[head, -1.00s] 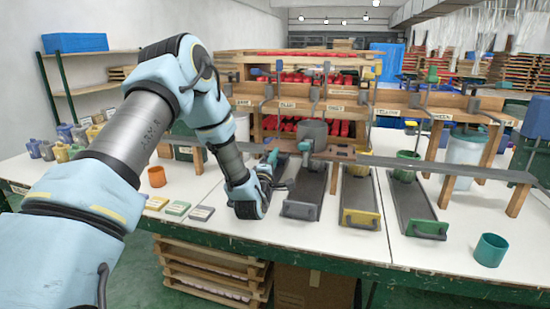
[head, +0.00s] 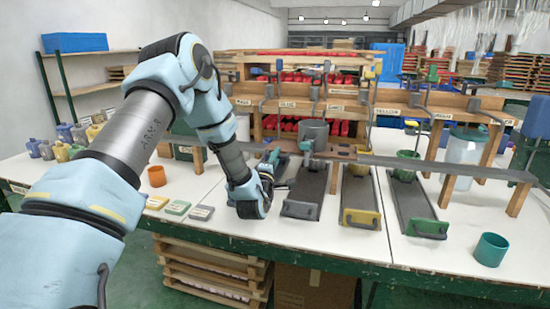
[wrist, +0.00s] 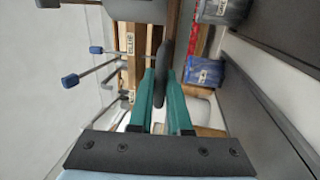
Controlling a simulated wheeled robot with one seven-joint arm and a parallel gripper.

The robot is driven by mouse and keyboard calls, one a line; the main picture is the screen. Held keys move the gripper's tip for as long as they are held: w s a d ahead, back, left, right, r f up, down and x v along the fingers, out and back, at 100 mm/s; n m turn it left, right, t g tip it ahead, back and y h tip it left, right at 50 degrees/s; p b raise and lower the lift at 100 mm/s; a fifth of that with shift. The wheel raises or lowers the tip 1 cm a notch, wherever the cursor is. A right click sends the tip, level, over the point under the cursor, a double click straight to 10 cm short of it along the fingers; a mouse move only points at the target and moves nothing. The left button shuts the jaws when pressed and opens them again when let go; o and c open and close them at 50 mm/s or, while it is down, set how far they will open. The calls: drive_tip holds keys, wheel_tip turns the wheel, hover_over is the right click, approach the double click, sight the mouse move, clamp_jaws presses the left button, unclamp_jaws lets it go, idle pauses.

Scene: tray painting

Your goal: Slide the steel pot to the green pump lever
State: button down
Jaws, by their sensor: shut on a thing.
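The steel pot (head: 314,131) is a grey cylinder. The handle appears to be the pot's, since the fingers end beside the pot in the head view. A lever with a green knob (head: 433,73) rises over the right part of the rack, above a label (head: 444,117) that seems to read GREEN. The pot's base is partly hidden.
Long grey trays with coloured ends, a yellow one (head: 361,218) and a green one (head: 428,228) among them, lie below the rail. A teal cup (head: 490,249) sits on the white table (head: 330,245).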

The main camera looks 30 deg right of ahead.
drive_tip(key=s+d+b, duration=1.5)
drive_tip(key=s+d, duration=0.9)
drive_tip(key=d, duration=0.2)
drive_tip(key=shift+s, duration=0.2)
drive_tip(key=c, duration=0.9)
unclamp_jaws()
drive_tip(key=shift+o, duration=0.2)
drive_tip(key=b+v, duration=0.1)
drive_tip(key=v, duration=0.9)
drive_tip(key=shift+s+a+b, duration=0.25)
drive_tip(key=shift+a+b, duration=0.05)
drive_tip(key=shift+f, duration=0.1)
